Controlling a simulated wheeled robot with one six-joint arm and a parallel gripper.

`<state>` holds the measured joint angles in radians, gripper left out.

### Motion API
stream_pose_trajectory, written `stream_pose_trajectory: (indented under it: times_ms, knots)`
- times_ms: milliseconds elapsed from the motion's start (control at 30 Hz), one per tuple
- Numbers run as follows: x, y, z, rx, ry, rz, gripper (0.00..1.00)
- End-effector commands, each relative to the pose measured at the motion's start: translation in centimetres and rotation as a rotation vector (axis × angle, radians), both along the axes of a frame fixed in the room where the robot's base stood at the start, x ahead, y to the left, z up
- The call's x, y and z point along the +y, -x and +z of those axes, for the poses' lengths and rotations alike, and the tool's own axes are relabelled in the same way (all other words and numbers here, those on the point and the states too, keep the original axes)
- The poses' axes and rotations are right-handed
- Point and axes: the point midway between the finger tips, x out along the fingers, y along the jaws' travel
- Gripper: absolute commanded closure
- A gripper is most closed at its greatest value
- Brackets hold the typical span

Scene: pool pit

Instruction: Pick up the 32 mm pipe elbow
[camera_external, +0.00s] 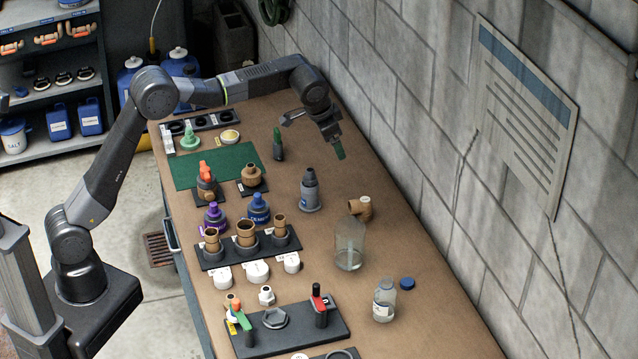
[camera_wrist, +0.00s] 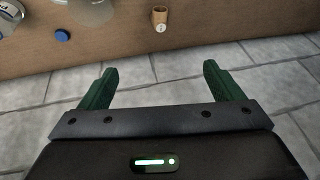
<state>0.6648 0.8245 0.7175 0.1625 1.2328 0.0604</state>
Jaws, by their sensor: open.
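The brown pipe elbow (camera_external: 361,208) lies on the brown bench near the wall, behind a clear glass jar, with a pale mark on its open end. In the wrist view the elbow (camera_wrist: 160,17) is at the top edge, roughly centred between my fingers but well beyond them. My gripper (camera_external: 338,151) is above the bench near the wall, farther back than the elbow and apart from it. In the wrist view my gripper (camera_wrist: 159,70) has its two green fingers wide apart with nothing between them.
The clear jar (camera_external: 349,251) stands close to the elbow, in front of it. A grey bottle (camera_external: 310,190) stands to its left. A blue cap (camera_external: 407,283) and a small clear bottle (camera_external: 384,302) are nearer. The block wall (camera_external: 420,130) borders the bench. Stands of fittings fill the left side.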

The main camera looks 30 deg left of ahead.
Motion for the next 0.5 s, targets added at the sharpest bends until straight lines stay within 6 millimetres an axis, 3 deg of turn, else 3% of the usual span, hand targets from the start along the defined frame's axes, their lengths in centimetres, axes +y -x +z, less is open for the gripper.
stream_pose_trajectory:
  times_ms: [33, 100, 367, 500]
  knots:
    - [0.0, 0.0, 0.0, 0.000, 0.000, 0.000, 0.24]
    - [0.0, 0.0, 0.0, 0.000, 0.000, 0.000, 0.35]
    - [0.0, 0.0, -0.2, 0.001, 0.001, -0.002, 0.35]
    - [0.1, -0.7, -2.7, 0.014, 0.019, -0.030, 0.35]
